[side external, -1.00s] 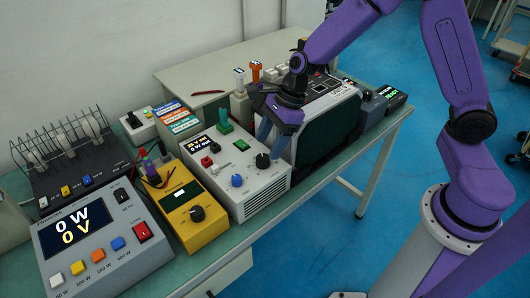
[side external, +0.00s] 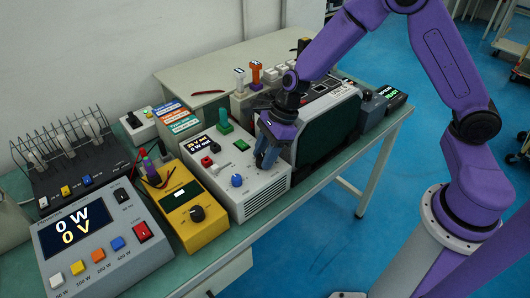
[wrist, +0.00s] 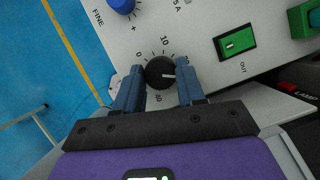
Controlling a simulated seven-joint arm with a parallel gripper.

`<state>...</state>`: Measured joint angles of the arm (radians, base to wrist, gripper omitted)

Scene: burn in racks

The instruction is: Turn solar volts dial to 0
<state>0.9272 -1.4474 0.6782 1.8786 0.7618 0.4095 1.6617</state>
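The solar supply is a white box (side external: 262,190) on the bench with a small two-line display (side external: 200,144); its lower line seems to read 0 W out, its upper line is too small to read surely. Its black volts dial (wrist: 160,72) shows in the wrist view, with a white pointer line facing right and a printed scale around it with 0 at upper left. My gripper (wrist: 160,78) has its two blue fingers on either side of the dial, with slight gaps visible, so it looks open around it. In the side view my gripper (side external: 268,158) hides the dial.
A blue fine knob (wrist: 122,4) sits beside the dial, and a green output switch (wrist: 235,40) lies on the other side. A yellow meter (side external: 194,208) and a grey load box (side external: 105,245) stand to the left. A dark-fronted unit (side external: 325,132) stands close on the right.

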